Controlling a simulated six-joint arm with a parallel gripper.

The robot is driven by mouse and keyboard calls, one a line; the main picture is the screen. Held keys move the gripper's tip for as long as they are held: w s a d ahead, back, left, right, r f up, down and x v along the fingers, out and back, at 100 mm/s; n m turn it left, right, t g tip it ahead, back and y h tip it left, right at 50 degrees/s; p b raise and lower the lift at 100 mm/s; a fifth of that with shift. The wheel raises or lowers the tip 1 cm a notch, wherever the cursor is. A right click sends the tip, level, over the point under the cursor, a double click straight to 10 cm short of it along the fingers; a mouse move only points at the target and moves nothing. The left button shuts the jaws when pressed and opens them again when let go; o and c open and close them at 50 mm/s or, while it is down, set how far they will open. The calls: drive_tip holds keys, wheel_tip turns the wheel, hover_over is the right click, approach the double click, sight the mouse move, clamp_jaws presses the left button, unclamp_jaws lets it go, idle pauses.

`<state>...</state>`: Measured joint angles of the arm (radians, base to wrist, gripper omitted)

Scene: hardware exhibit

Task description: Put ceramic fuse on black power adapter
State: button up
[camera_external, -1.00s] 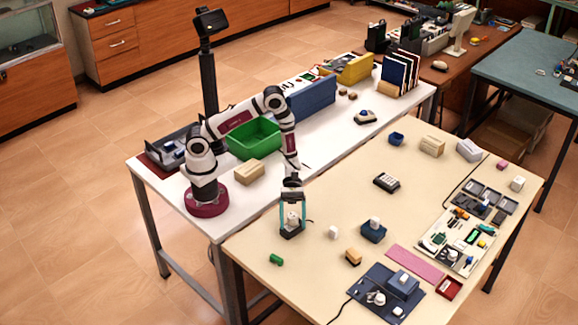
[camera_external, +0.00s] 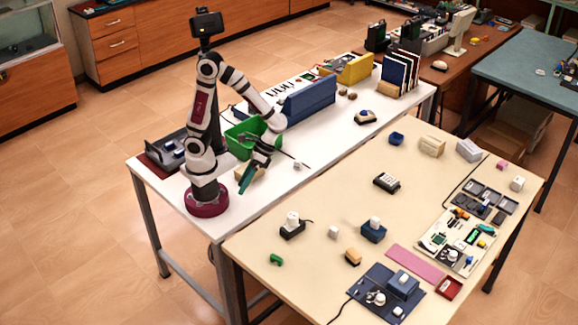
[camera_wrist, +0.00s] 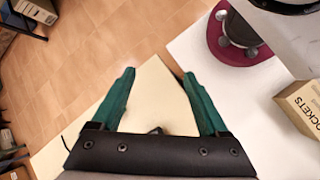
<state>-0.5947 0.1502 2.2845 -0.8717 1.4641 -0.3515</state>
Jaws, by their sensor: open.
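A white piece that looks like the ceramic fuse (camera_external: 292,218) stands upright on top of the black power adapter (camera_external: 292,232), on the cream table's left part in the external view. My gripper (camera_external: 250,172) is well away from them, raised over the white bench beside the green bin. In the wrist view my gripper (camera_wrist: 157,78) has its two teal fingers wide apart with nothing between them. The fuse and adapter cannot be made out in the wrist view.
A blue block (camera_external: 373,234) with a white piece on top, a small white cube (camera_external: 333,232) and a green piece (camera_external: 276,259) are near the adapter. The green bin (camera_external: 238,142) and a sockets box (camera_wrist: 302,108) are near my gripper.

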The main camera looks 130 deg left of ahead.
drive_tip(key=s+r+m+t+y, duration=0.1)
drive_tip(key=s+r+m+y, duration=0.3)
drive_tip(key=m, duration=1)
drive_tip(key=s+a+y, duration=0.1)
drive_tip(key=s+y, duration=0.2)
drive_tip(key=y, duration=0.2)
drive_tip(key=shift+s+m, duration=0.2)
drive_tip(key=shift+m, duration=0.1)
